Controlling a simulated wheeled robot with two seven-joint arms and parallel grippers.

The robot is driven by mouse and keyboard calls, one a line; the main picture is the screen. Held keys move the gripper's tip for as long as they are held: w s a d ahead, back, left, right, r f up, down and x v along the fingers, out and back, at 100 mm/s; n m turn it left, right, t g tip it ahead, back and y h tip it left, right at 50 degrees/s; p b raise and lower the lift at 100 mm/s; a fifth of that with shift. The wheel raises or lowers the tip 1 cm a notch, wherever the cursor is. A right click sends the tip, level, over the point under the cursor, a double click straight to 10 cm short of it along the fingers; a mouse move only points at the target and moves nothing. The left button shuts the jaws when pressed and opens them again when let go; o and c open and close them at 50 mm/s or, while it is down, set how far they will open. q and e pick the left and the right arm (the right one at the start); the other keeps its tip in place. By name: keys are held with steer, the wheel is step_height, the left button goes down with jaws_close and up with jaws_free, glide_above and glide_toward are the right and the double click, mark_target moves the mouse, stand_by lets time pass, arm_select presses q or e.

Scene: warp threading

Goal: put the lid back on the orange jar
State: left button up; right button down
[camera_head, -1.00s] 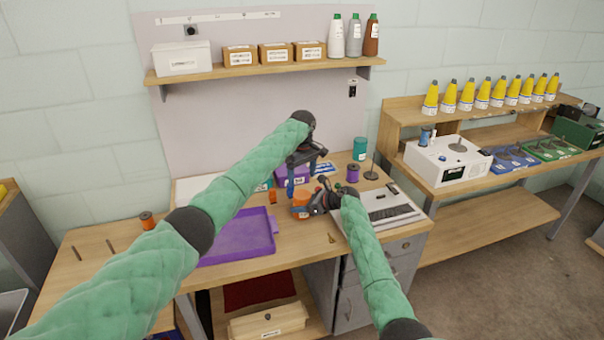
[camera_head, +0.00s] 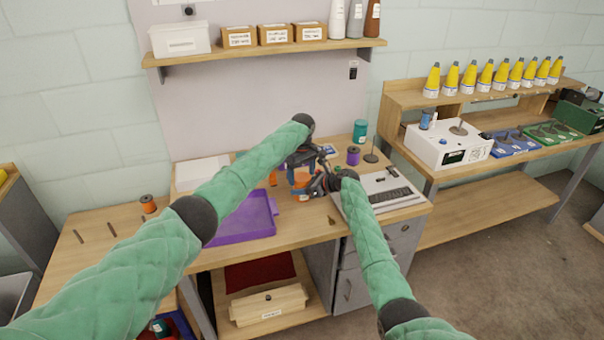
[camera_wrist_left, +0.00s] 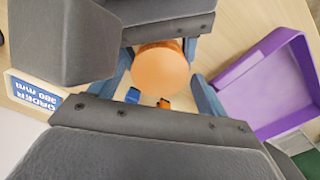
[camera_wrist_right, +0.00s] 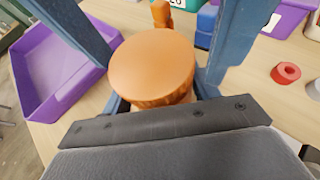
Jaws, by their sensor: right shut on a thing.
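The orange jar (camera_head: 301,176) is between my two grippers over the front of the bench, partly hidden by them. A flat, round orange lid with a ribbed rim shows in the right wrist view (camera_wrist_right: 152,68) and in the left wrist view (camera_wrist_left: 160,72). It appears level on top of the jar; I cannot tell whether it is fully seated. My right gripper (camera_head: 312,186) is shut on the jar from the right, its fingertips mostly hidden. My left gripper (camera_head: 300,168) is above, its blue fingers either side of the lid with a visible gap.
A purple tray (camera_head: 240,236) lies left of the jar. A grey device (camera_head: 380,190) is close on the right, with a purple spool (camera_head: 353,156) and teal container (camera_head: 360,131) behind. A small red ring (camera_wrist_right: 286,72) lies on the bench. The bench's left part is mostly clear.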

arm_select(q)
steer(key=c, duration=0.7)
steer(key=o, duration=0.9)
steer(key=shift+r, duration=0.1)
steer(key=shift+r, duration=2.15)
steer(key=shift+c, duration=0.4)
step_height(320, 180, up, 4)
steer(key=shift+f, duration=0.25)
